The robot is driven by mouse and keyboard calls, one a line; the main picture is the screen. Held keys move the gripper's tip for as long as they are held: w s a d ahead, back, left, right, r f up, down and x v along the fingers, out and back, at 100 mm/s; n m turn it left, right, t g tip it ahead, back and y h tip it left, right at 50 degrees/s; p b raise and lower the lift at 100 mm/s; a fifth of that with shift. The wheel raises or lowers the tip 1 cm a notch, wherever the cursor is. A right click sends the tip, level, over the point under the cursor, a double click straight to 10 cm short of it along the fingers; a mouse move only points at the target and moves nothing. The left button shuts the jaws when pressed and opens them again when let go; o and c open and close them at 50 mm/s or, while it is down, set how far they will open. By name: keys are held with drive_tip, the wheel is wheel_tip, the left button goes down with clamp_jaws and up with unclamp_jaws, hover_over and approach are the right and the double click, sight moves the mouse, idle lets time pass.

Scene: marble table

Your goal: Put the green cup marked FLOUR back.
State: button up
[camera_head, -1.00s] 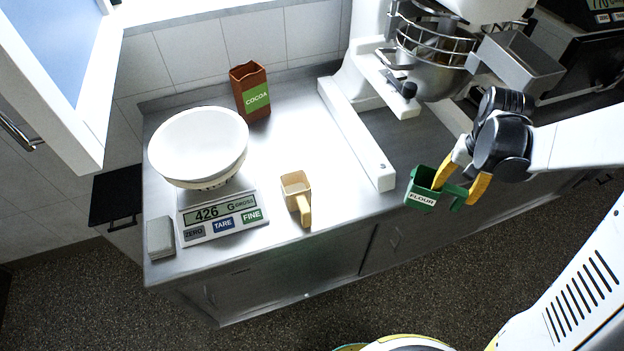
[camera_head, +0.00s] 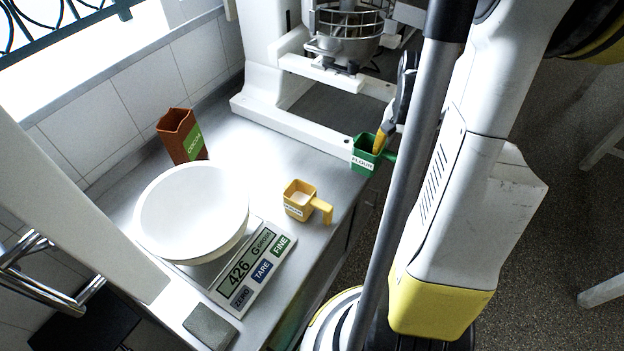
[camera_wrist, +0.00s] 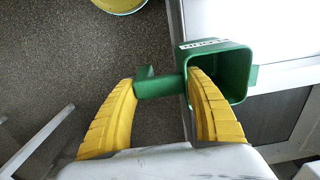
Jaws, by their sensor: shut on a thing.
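The green cup marked FLOUR (camera_head: 364,155) is at the front edge of the steel counter, beside the mixer's base; I cannot tell whether it touches the counter. My gripper (camera_head: 381,142) is shut on its handle, partly hidden behind my arm. In the wrist view, the yellow fingers of my gripper (camera_wrist: 163,84) stand either side of the cup's handle. The cup's green body (camera_wrist: 240,85) is at the right there, its inside bare green where visible.
A yellow cup (camera_head: 300,203) with pale contents stands on the counter (camera_head: 330,240). A white bowl (camera_head: 190,215) sits on the scale (camera_head: 262,268), which reads 426. A COCOA box (camera_head: 182,140), a grey block (camera_head: 210,327) and a white mixer (camera_head: 290,125) stand around.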

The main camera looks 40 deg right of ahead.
drive_tip(key=shift+d, duration=0.2)
drive_tip(key=w+a+f+b, duration=0.1)
drive_tip(key=w+a+f, duration=0.1)
drive_tip(key=w, duration=0.1)
drive_tip(key=w+a+f+b, duration=0.2)
drive_tip(key=w+f, duration=0.1)
drive_tip(key=w, duration=0.1)
drive_tip(key=w+a+f+b, duration=0.1)
drive_tip(key=w+a+f, duration=0.1)
drive_tip(key=w, duration=0.1)
drive_tip(key=shift+w+a+f+b, duration=0.1)
drive_tip(key=shift+w+f+b, duration=0.15)
drive_tip(key=shift+f+b, duration=0.05)
drive_tip(key=shift+s+f+b, duration=0.15)
drive_tip(key=shift+f+b, duration=0.6)
drive_tip(key=shift+f, duration=0.8)
drive_tip(key=o, duration=1.2)
